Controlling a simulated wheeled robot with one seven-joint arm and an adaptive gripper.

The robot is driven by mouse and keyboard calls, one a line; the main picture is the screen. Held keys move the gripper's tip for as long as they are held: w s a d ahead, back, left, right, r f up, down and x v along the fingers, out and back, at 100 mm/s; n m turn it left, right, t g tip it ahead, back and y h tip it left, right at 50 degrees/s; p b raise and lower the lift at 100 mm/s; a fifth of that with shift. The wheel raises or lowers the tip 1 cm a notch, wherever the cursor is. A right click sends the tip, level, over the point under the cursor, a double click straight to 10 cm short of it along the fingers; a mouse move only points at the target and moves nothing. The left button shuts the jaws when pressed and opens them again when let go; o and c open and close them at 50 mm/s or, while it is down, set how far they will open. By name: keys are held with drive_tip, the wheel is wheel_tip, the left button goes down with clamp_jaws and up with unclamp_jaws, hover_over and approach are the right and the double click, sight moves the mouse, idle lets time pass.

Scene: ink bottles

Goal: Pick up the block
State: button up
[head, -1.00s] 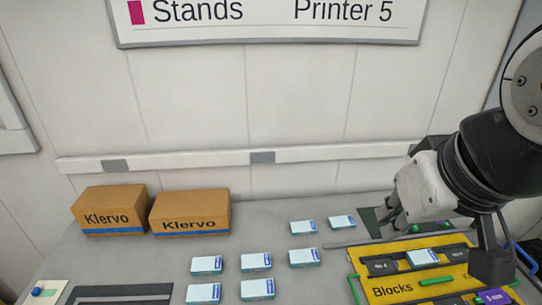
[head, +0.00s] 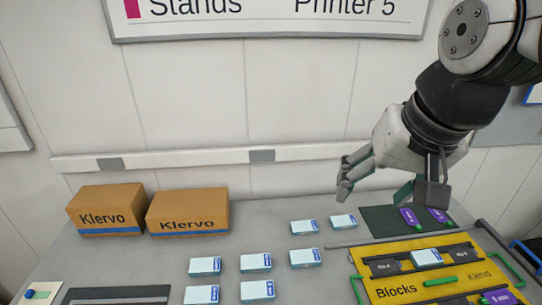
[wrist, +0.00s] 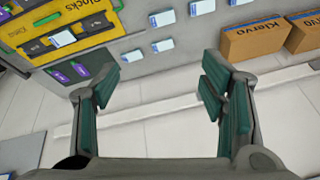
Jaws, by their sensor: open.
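The task's block could be one of several small pieces, and I cannot tell which. Two purple pieces, a left one (head: 410,219) and a right one (head: 438,215), lie on a dark green mat (head: 380,226) at the back right. They also show in the wrist view, as a left one (wrist: 60,76) and a right one (wrist: 80,69). A yellow tray marked Blocks (head: 396,293) holds a white-and-blue box (head: 426,257) and dark pieces. My gripper (head: 372,191) is open and empty, above the table's back part. The wrist view shows its spread fingers (wrist: 160,92) with nothing between them.
Several white-and-blue boxes (head: 256,262) lie on the grey table, two of them, one here (head: 304,227), near the back. Two brown Klervo cartons, left (head: 106,211) and right (head: 187,213), stand at the back left. A wall rail (head: 200,157) runs behind.

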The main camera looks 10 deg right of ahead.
drive_tip(key=w+f+m+g+b, duration=0.2)
drive_tip(key=w+f+m, duration=0.25)
drive_tip(key=w, duration=0.65)
drive_tip(key=m+g+b, duration=0.3)
drive_tip(key=m+b, duration=0.2)
drive_tip(key=m, duration=0.5)
hover_over(306, 225)
wheel_tip(306, 225, down, 24)
drive_tip(key=shift+h, duration=0.3)
wheel_tip(306, 225, down, 13)
drive_tip(key=shift+s+f+p, duration=0.1)
drive_tip(key=shift+p, duration=1)
drive_tip(key=c, duration=1.3)
